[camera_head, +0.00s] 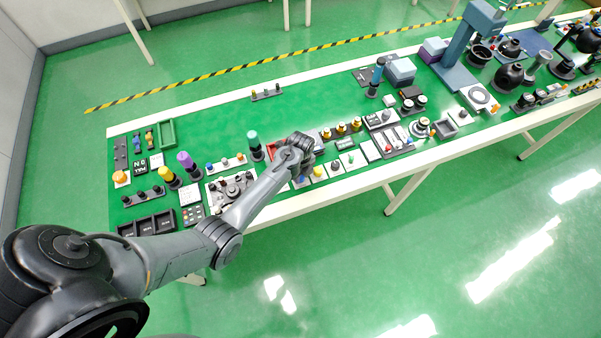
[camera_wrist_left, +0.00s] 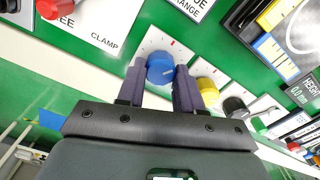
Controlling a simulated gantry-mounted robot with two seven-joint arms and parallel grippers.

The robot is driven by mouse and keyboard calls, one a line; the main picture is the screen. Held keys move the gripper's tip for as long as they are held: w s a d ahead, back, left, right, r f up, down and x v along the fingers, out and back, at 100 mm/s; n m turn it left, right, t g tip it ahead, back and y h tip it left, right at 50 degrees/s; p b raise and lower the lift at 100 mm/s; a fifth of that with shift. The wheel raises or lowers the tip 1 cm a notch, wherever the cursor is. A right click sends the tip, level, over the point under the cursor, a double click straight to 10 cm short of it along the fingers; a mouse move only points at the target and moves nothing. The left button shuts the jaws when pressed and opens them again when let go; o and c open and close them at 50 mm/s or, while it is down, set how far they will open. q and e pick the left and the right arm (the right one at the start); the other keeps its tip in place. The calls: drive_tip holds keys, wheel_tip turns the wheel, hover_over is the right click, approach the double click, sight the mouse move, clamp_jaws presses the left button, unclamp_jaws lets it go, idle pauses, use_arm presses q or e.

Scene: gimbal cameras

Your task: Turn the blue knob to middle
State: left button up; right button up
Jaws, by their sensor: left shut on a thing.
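The blue knob (camera_wrist_left: 161,68) sits on a white plate (camera_wrist_left: 152,40) with small tick marks and a red mark near its upper edge. In the left wrist view, the two dark fingers of my left gripper (camera_wrist_left: 160,78) are on either side of the knob, shut on it. The knob's pointer direction cannot be made out. In the head view, my left gripper (camera_head: 301,161) is low over the near edge of the green bench, and its hand largely covers the knob's spot. My right gripper is not in view.
A yellow knob (camera_wrist_left: 207,88) and a black knob (camera_wrist_left: 234,106) stand on plates just right of the blue one. A red knob (camera_wrist_left: 50,8) by a "CLAMP" label is at the upper left. Purple-topped (camera_head: 186,160) and teal-topped (camera_head: 253,139) upright posts stand left of my gripper.

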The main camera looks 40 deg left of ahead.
use_arm(q)
drive_tip(key=n+p, duration=0.2)
drive_tip(key=n, duration=0.1)
drive_tip(key=shift+r, duration=0.2)
drive_tip(key=shift+f+n+p, duration=0.15)
drive_tip(key=shift+n+p, duration=0.95)
drive_tip(key=shift+n, duration=0.7)
drive_tip(key=o, duration=1)
drive_tip(key=shift+o, duration=0.2)
wheel_tip(320, 180, up, 11)
drive_tip(key=p, duration=0.1)
drive_tip(key=shift+p, duration=0.4)
